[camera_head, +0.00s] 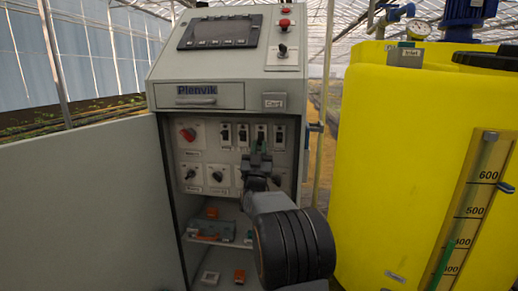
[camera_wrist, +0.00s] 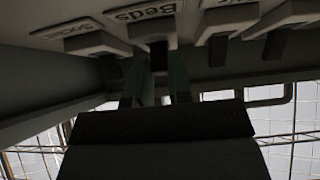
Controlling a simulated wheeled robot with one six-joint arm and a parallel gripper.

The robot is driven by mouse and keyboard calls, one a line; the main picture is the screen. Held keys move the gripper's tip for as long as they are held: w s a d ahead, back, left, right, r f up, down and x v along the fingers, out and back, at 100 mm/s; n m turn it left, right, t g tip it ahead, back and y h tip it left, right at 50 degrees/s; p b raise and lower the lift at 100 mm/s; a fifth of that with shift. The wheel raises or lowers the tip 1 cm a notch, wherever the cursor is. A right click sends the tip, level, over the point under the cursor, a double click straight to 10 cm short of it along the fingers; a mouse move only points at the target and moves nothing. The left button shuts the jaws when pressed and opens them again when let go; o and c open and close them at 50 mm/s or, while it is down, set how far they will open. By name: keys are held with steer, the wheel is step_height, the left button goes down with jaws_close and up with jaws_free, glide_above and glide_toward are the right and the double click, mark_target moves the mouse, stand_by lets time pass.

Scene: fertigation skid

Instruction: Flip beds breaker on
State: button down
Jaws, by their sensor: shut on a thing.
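The Beds breaker (camera_head: 261,131) is the third in the row of breakers in the open cabinet, counted from the left. In the wrist view its "Beds" label reads upside down above the breaker's body (camera_wrist: 150,28). My gripper (camera_head: 259,149) reaches up to it from below and in front. In the wrist view the two greenish fingers of my gripper (camera_wrist: 160,82) stand on either side of the dark lever (camera_wrist: 158,54) and are shut on it. The fingers and shadow hide part of the lever, so I cannot tell its position.
Neighbouring breakers (camera_head: 243,133) (camera_head: 279,134) stand close on both sides. A red rotary switch (camera_head: 188,134) and black knobs (camera_head: 217,176) are on the same panel.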

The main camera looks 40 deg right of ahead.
steer(key=r+g+y+p, duration=0.1)
steer(key=p, duration=0.1)
steer(key=g+y+p, duration=0.1)
steer(key=p, duration=0.1)
steer(key=r+g+y+p, duration=0.1)
steer(key=p, duration=0.1)
steer(key=shift+s+a+r, duration=0.25)
steer(key=shift+a+r, duration=0.05)
steer(key=r+g+y+p, duration=0.1)
steer(key=p, duration=0.2)
steer(key=shift+p, duration=0.4)
steer(key=g+y+p, duration=0.1)
steer(key=p, duration=0.5)
steer(key=shift+r+g+y, duration=0.3)
steer(key=shift+r+g, duration=0.1)
steer(key=g+y+p, duration=0.1)
steer(key=p, duration=0.6)
steer(key=shift+r+g+y, duration=0.3)
steer(key=shift+g+y, duration=0.1)
steer(key=p, duration=0.2)
steer(key=shift+w+d+p, duration=0.1)
steer(key=shift+p, duration=0.2)
steer(key=shift+g+y+p, duration=0.3)
steer(key=shift+p, duration=0.1)
steer(key=shift+f+p, duration=0.25)
steer(key=shift+p, duration=0.25)
steer(key=c, duration=1)
jaws_free()
steer(key=shift+c, duration=0.2)
